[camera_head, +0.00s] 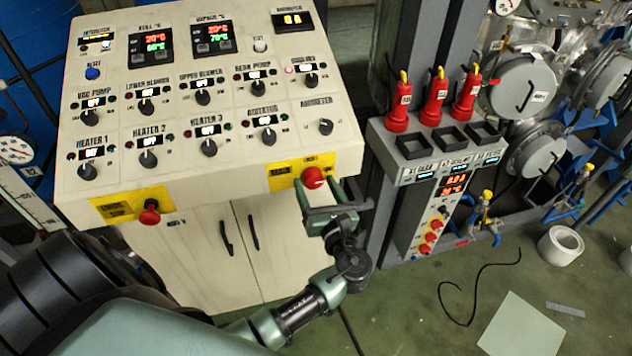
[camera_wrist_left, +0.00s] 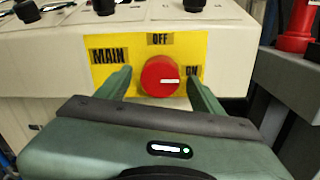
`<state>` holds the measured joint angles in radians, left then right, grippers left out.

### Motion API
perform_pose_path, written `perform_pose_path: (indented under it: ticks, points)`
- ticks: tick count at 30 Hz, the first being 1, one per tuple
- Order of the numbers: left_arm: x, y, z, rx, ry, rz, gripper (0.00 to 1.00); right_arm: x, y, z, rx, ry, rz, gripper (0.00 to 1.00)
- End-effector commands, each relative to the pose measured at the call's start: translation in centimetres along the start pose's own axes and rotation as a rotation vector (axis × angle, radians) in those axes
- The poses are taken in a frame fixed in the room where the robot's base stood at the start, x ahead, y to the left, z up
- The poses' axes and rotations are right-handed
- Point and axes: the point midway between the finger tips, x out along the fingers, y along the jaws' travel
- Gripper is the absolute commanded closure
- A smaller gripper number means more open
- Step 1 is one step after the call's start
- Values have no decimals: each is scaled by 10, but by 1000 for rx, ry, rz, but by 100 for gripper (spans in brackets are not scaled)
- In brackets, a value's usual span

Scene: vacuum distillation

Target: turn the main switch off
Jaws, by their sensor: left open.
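The main switch (camera_head: 313,178) is a red round knob on a yellow plate at the lower right of the control panel's front. In the left wrist view the knob (camera_wrist_left: 161,77) has a white mark pointing right, toward the ON label; OFF is printed above it and MAIN to its left. My left gripper (camera_head: 318,186) is open, with one finger on each side of the knob. In the left wrist view its fingers (camera_wrist_left: 158,82) stand apart from the knob, with yellow plate showing between. My right gripper is not in view.
A red emergency stop button (camera_head: 150,214) sits on another yellow plate at the panel's left. The beige panel (camera_head: 190,184) carries several black knobs. To the right stands a grey unit (camera_head: 412,206) with red bottle-like items (camera_head: 434,100). A white roll (camera_head: 560,246) lies on the green floor.

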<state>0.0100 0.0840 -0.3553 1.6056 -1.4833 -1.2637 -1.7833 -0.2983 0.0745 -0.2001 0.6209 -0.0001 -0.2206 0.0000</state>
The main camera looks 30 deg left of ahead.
Motion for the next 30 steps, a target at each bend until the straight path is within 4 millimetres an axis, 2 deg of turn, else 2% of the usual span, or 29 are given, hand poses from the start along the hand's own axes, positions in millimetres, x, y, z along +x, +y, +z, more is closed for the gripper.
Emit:
perform_pose_path:
  ticks: [8,15,23,30]
  points:
    - [3,0,0,0,0,0,33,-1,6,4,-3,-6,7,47]
    - [2,0,-1,0,0,0,95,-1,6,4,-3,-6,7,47]
    - [2,0,-1,-23,2,-1,95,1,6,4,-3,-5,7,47]
    - [2,-1,-1,-141,6,-2,95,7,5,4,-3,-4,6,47]
